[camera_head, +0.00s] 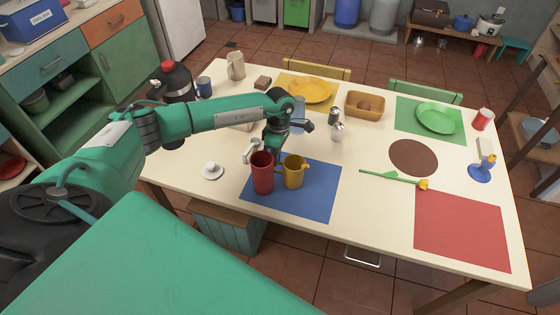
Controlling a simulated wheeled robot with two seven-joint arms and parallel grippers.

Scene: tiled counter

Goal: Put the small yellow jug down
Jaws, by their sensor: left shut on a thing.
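The small yellow jug (294,173) is upright over the blue mat (316,205), just right of a red cup (262,178). My left gripper (276,152) comes down from above at the jug's left side and is shut on the jug, by its handle side. The fingertips are partly hidden behind the red cup and the jug. I cannot tell whether the jug's base touches the mat. My right gripper is not in view.
The red cup stands very close to the jug and gripper. Salt and pepper shakers (337,131) stand behind. A yellow flower (422,184) and brown round mat (413,157) lie right. The mat's right part is clear.

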